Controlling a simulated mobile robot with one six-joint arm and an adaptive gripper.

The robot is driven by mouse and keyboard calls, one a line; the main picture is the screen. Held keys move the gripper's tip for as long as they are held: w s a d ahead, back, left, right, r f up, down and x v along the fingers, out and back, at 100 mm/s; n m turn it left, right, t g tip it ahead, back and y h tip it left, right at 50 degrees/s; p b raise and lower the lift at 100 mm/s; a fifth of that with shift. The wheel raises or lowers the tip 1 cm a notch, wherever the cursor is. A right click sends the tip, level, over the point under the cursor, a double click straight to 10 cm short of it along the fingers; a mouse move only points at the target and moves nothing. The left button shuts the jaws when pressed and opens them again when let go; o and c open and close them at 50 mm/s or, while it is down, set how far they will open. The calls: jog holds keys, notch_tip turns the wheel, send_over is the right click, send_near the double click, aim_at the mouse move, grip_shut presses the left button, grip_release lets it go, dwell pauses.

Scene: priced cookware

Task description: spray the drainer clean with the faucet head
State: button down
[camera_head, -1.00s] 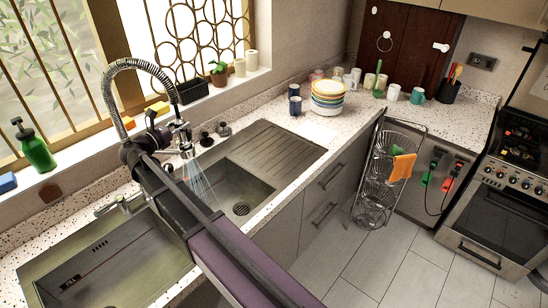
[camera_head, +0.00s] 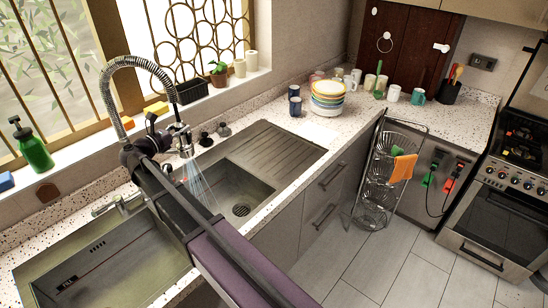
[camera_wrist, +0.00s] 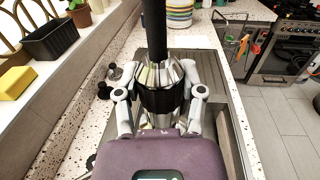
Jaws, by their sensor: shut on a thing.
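The faucet head (camera_wrist: 158,95), metal and black, hangs from a coiled spring hose (camera_head: 130,62) above the right sink. My gripper (camera_wrist: 160,80) has its grey fingers on both sides of it and is shut on it; the gripper also shows in the head view (camera_head: 160,145). A fan of water (camera_head: 197,180) sprays from the head down into the basin of the right sink (camera_head: 222,180). The ribbed drainer board (camera_head: 280,145) lies to the right of that basin, apart from the spray. A round drain (camera_head: 241,210) shows in the basin floor.
The left sink (camera_head: 90,250) is partly behind my arm. Black knobs (camera_head: 206,138) stand behind the right sink. Stacked bowls (camera_head: 328,97) and blue cups (camera_head: 295,104) stand beyond the drainer board. A green bottle (camera_head: 34,148) and a planter (camera_head: 192,91) line the sill.

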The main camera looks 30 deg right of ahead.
dwell(0.3)
jog(key=shift+c, duration=0.6)
grip_release()
jog(key=shift+o, duration=0.2)
jog(key=shift+o, duration=0.4)
jog(key=shift+a, duration=0.1)
jog(key=v, duration=1.2)
dwell(0.5)
